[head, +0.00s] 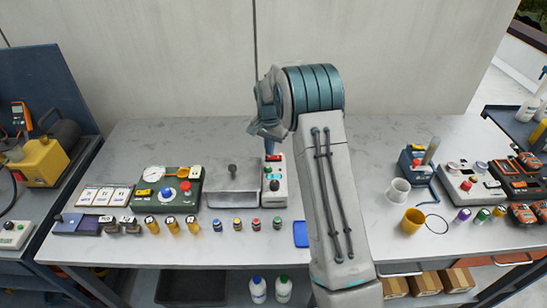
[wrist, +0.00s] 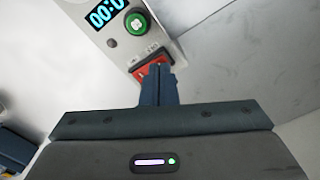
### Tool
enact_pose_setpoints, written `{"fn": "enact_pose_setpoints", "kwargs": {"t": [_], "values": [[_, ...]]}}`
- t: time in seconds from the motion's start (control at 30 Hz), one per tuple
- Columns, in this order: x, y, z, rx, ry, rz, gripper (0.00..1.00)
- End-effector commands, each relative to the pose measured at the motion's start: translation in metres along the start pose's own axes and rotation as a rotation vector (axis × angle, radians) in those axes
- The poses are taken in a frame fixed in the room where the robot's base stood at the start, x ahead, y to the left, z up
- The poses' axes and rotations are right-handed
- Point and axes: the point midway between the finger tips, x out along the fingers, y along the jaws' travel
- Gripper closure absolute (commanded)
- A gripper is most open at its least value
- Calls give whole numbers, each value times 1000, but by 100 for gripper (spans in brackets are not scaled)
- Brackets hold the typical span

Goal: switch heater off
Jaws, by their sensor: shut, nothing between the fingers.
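A pale control box (head: 276,192) stands on the bench below my gripper (head: 269,146). It has a red rocker switch (head: 272,158) at its far end, and the wrist view shows the same red switch (wrist: 151,63). A green round button (wrist: 136,23) and a blue-digit display (wrist: 105,12) sit on the box beyond the switch in that view. My gripper (wrist: 160,78) is shut and empty, its fingertips at the red switch and covering part of it. I cannot tell whether they touch it, or which way the rocker is tilted.
A metal block with a black knob (head: 233,190) stands left of the control box. A dark green gauge panel (head: 166,190) is further left. Several small capped vials stand in front. A white mug (head: 397,190) and a yellow cup (head: 412,221) are to the right.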

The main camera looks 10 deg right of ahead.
Motion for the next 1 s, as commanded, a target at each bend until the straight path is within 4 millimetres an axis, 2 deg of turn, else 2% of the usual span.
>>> {"fn": "enact_pose_setpoints", "kwargs": {"t": [0.67,0.83,1.0], "values": [[11,0,0,0,0,1,100],[7,0,0,0,0,0,100],[-5,0,0,0,0,0,100]]}}
